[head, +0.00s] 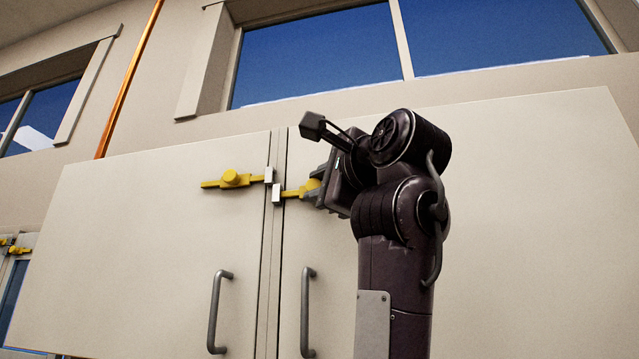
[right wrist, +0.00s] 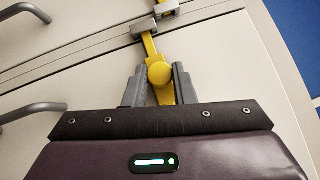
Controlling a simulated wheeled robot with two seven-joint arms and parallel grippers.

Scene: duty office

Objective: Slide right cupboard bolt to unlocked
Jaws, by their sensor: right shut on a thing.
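The right cupboard bolt (head: 296,191) is yellow and sits on the right door (head: 520,220) near the seam between the doors. Its tip reaches the metal keeper (head: 277,194) beside the seam. My right gripper (head: 318,186) is at the bolt, its fingers partly hidden by my wrist in the head view. In the right wrist view the bolt's round knob (right wrist: 160,74) sits between the two fingers of my right gripper (right wrist: 160,86), which is shut on it. The bolt's bar (right wrist: 149,45) runs from the knob into the keeper (right wrist: 144,27). My left gripper is not in view.
The left door (head: 130,250) carries another yellow bolt (head: 231,179) in its own keeper (head: 269,175). Grey handles hang on the left door (head: 217,310) and right door (head: 307,312), below the bolts. Windows (head: 320,50) and an orange pipe (head: 129,78) are behind and above.

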